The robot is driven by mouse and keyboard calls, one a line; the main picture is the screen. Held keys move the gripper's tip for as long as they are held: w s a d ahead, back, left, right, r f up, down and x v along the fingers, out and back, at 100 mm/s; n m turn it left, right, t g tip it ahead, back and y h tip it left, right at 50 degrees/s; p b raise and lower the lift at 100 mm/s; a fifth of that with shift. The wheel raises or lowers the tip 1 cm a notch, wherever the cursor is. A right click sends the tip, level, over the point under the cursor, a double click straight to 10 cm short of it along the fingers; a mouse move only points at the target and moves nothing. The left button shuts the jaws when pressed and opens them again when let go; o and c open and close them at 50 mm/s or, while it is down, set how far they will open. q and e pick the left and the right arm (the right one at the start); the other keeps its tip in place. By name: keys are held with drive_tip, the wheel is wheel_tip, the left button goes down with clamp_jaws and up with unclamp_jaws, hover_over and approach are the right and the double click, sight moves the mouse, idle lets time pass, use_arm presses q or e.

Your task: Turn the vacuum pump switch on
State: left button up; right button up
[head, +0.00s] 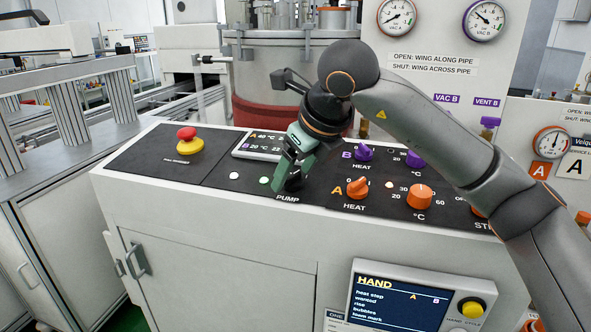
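The control panel (215,192) slopes across the middle of the head view, with a "PUMP" label (288,198) near its front edge. My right gripper (286,186) has green fingers that point down at the panel just above this label. A dark shape shows at the fingertips. I cannot tell whether it is the pump switch or part of the gripper, or whether the fingers are closed on it. The switch's position is hidden. A pale green lamp (264,180) is just left of the fingers, with a white lamp (234,176) further left. My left gripper is not in view.
An orange heat knob (358,187) and a purple one (364,153) are close to the gripper's right. A red emergency button (187,134) is on the panel's left. A display (262,145) is behind the gripper. A "HAND" screen (398,302) is below.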

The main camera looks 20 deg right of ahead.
drive_tip(key=shift+r, duration=0.1)
drive_tip(key=v, duration=1.2)
drive_tip(key=shift+s+r, duration=0.1)
drive_tip(key=shift+s, duration=0.05)
